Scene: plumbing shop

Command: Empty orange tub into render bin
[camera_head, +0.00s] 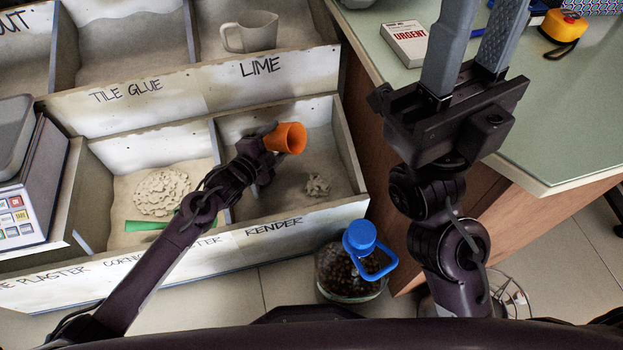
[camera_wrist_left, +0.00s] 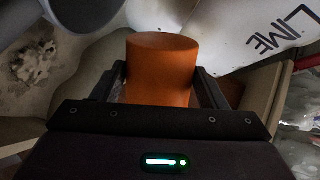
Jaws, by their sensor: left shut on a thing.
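The orange tub (camera_head: 291,138) is held by my left gripper (camera_head: 268,142) above the back part of the render bin (camera_head: 344,166). The tub lies tipped on its side, its open mouth facing right; its inside looks orange, and I see no material in it. In the left wrist view the tub (camera_wrist_left: 160,70) sits between the two fingers of the left gripper (camera_wrist_left: 162,92). A small pale clump (camera_head: 317,184) lies on the bin floor below and right of the tub. My right gripper (camera_head: 482,48) points up over the green counter, its fingers apart with nothing between them.
Left of the render bin, another bin holds a pale heap (camera_head: 162,192) and a green tool (camera_head: 146,225). A jug (camera_head: 250,32) stands in the lime bin behind. A blue-capped jar (camera_head: 346,280) stands in front, right of centre. The counter (camera_head: 560,120) edges the right side.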

